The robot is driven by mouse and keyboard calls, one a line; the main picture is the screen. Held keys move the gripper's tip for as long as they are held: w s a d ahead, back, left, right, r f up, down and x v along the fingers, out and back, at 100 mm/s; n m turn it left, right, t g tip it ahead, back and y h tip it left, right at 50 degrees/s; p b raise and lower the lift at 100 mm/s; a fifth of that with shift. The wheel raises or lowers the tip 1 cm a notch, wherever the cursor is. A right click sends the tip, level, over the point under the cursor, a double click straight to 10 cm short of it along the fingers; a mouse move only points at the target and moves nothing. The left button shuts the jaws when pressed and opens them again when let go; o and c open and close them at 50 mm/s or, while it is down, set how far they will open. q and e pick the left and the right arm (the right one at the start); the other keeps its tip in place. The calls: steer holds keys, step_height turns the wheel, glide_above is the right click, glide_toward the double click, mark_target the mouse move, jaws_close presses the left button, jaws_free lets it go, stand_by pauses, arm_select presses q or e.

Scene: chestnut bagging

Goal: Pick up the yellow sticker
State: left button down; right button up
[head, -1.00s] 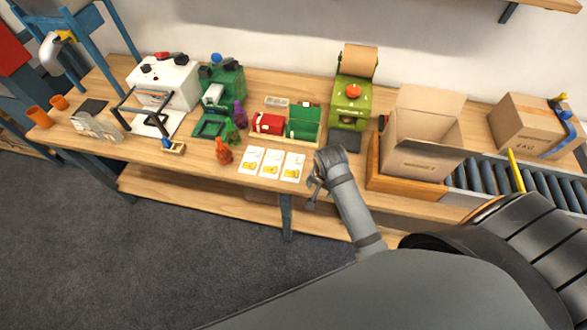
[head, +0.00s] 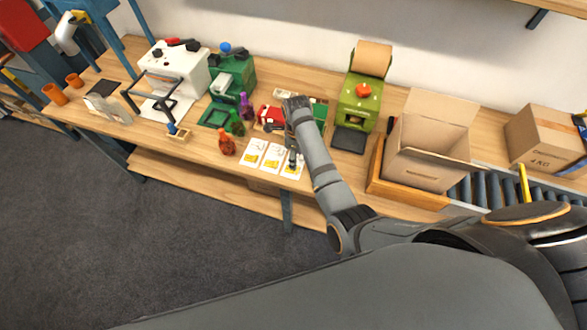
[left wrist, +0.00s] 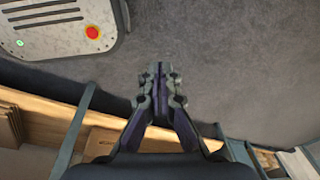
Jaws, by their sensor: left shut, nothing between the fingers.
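Three white cards with yellow stickers lie in a row at the table's front edge: a left one (head: 250,157), a middle one (head: 270,162) and a right one (head: 291,173). My right gripper (head: 293,163) points down over the right card and partly hides it. Its fingers are too small to tell open from shut, or whether they touch the card. My left gripper (left wrist: 159,72) shows only in the left wrist view, shut and empty above the grey floor.
An orange-red bottle (head: 226,145) stands left of the cards. Red and green boxes lie behind, partly hidden by my right arm. A green machine (head: 358,101) and an open carton (head: 430,150) stand to the right. A wooden shelf edge (left wrist: 60,113) crosses the left wrist view.

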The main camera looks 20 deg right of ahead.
steer(key=shift+d+f, duration=0.15)
steer(key=shift+f, duration=0.2)
steer(key=f, duration=0.3)
steer(key=f+p, duration=0.1)
steer(key=shift+s+a+f, duration=0.3)
steer(key=shift+s+a, duration=0.05)
steer(key=shift+w+f, duration=0.1)
steer(key=shift+f, duration=0.15)
steer(key=c, duration=0.8)
